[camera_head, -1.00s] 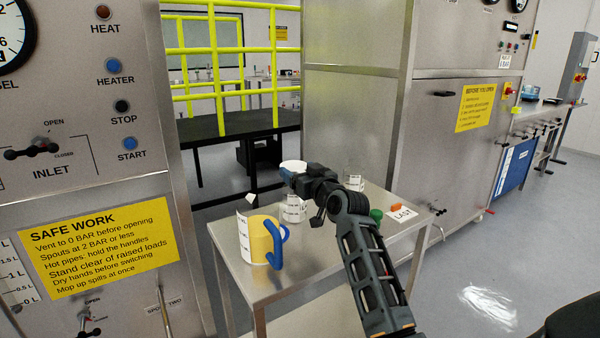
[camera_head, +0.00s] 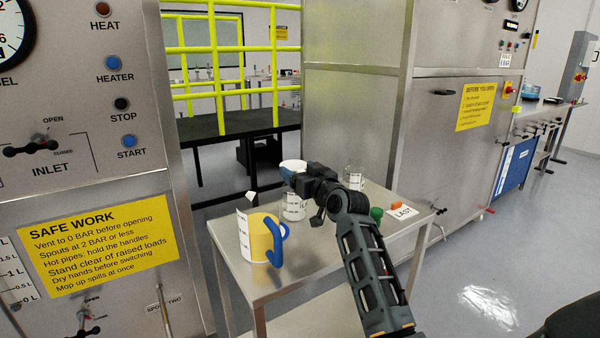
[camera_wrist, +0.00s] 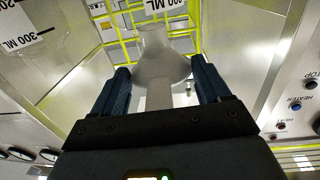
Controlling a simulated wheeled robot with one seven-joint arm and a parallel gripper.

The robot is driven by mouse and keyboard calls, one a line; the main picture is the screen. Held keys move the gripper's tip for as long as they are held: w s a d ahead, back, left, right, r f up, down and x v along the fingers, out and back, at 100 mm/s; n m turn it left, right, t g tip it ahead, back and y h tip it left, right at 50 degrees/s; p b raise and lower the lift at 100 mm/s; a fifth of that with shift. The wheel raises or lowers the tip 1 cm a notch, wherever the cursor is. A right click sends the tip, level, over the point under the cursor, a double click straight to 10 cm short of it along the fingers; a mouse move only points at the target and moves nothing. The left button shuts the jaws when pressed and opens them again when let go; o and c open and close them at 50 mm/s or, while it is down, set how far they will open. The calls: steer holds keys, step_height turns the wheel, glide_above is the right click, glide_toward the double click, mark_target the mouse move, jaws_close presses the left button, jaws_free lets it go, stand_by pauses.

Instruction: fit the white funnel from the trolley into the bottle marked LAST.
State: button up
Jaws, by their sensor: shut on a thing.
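The white funnel (camera_head: 293,166) is at the tip of my gripper (camera_head: 287,174), above the trolley top (camera_head: 305,255). In the wrist view the pale funnel (camera_wrist: 160,68) sits between the two dark blue fingers of my gripper (camera_wrist: 162,86), which are shut on it. A bottle with white labels (camera_head: 293,206) stands on the trolley just below the funnel, partly behind my gripper. From here I cannot tell whether the funnel touches its mouth. A clear glass vessel (camera_head: 355,178) stands behind my wrist. A card reading LAST (camera_head: 403,212) lies at the trolley's right end.
A yellow jug with a blue handle (camera_head: 262,240) stands at the trolley's front left. A green cap (camera_head: 376,213) and an orange piece (camera_head: 397,205) lie near the card. Steel panels (camera_head: 355,110) rise behind, with a yellow railing (camera_head: 215,60) at the back.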

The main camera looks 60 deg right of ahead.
steer(key=o, duration=1)
steer(key=v, duration=0.8)
steer(key=shift+b, duration=0.3)
